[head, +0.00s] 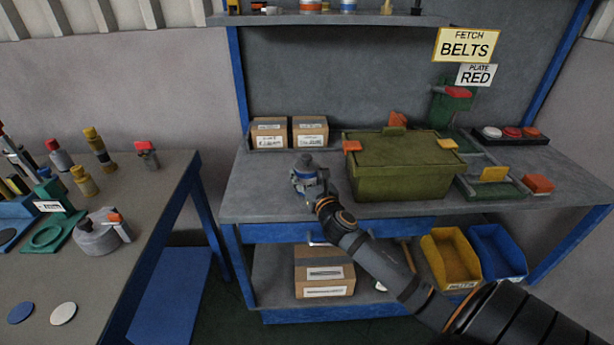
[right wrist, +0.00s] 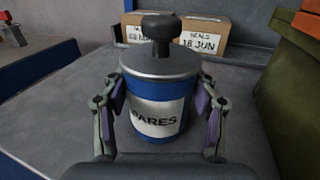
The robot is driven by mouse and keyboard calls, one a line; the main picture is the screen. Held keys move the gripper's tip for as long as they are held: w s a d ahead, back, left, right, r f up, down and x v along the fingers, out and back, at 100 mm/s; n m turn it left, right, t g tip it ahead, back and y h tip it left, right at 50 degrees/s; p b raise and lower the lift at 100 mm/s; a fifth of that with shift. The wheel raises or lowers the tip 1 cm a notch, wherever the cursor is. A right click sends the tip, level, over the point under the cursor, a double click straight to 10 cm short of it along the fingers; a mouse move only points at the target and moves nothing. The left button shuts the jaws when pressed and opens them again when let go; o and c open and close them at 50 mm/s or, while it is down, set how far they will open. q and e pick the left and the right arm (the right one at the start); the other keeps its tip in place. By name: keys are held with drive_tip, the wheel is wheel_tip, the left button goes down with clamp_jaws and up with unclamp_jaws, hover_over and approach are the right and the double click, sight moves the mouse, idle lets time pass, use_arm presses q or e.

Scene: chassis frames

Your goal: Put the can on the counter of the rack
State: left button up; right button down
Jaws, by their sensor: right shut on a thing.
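The can (right wrist: 157,108) is blue with a white label reading "PARES", a grey metal lid and a black knob on top. In the right wrist view it stands upright between the two fingers of my right gripper (right wrist: 160,118), which is shut on it. In the head view the can (head: 306,172) is at the left part of the rack's grey counter (head: 262,198), with my right gripper (head: 318,187) around it. I cannot tell whether its base touches the counter. My left gripper is not in view.
Two cardboard boxes (head: 268,133) stand behind the can. A green crate (head: 400,170) stands to its right on the counter. Below are a yellow bin (head: 450,258), a blue bin (head: 497,252) and a carton (head: 324,272). A separate table (head: 140,215) with several items stands at left.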

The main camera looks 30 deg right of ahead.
drive_tip(key=shift+r, duration=0.1)
drive_tip(key=shift+c, duration=1.9)
unclamp_jaws()
drive_tip(key=shift+s, duration=0.1)
drive_tip(key=v, duration=1.2)
